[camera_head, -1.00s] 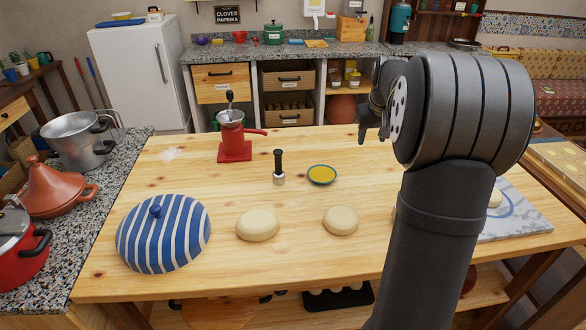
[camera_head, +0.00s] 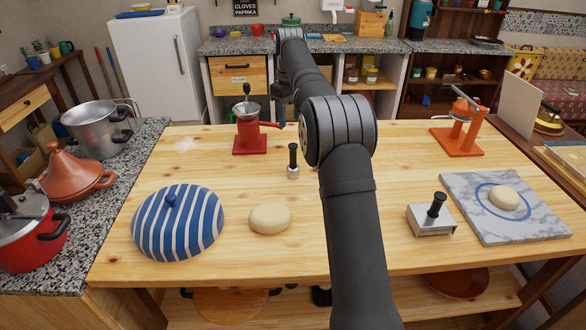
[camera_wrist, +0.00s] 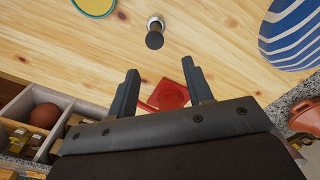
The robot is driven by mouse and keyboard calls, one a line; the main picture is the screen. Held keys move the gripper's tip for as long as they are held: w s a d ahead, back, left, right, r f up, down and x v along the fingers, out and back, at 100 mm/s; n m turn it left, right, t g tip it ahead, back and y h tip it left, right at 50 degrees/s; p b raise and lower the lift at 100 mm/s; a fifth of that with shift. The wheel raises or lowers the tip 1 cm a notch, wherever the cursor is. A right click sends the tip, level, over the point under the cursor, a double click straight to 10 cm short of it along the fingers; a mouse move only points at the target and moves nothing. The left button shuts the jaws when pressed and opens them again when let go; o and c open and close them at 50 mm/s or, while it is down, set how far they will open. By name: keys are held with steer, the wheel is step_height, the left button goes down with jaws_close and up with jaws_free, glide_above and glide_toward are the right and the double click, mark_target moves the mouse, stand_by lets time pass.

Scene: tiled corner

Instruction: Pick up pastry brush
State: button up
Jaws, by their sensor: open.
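The pastry brush (camera_head: 293,162) stands upright on the wooden table, a black handle above a short silver base. In the wrist view the brush (camera_wrist: 155,38) is seen nearly end-on, handle top towards the camera. My gripper (camera_wrist: 161,70) is open and empty, its two dark fingers apart. The brush lies ahead of the fingertips, roughly in line with the gap between them, and does not touch them. In the head view my gripper (camera_head: 280,92) is over the far side of the table, beyond the brush, partly hidden by my arm.
A red grinder (camera_head: 250,135) stands close behind the brush to the left. The yellow dish (camera_wrist: 94,5) is near the brush. A blue striped dome (camera_head: 178,225) and a dough ball (camera_head: 270,218) are nearer the front. A metal press (camera_head: 430,220) and marble board (camera_head: 470,205) lie right.

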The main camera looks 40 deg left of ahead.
glide_toward(293, 154)
steer(key=f, duration=0.2)
steer(key=a+f, duration=0.1)
steer(key=f, duration=0.2)
steer(key=shift+w+a+f, duration=0.1)
steer(key=shift+w+f, duration=0.05)
steer(key=shift+f, duration=0.05)
steer(key=shift+w+d+f, duration=0.1)
steer(key=shift+w+f, duration=0.05)
steer(key=shift+f, duration=1.2)
steer(key=shift+w+d+f, duration=0.1)
steer(key=shift+w+f, duration=0.05)
steer(key=shift+f, duration=1.2)
steer(key=shift+c, duration=0.5)
jaws_close()
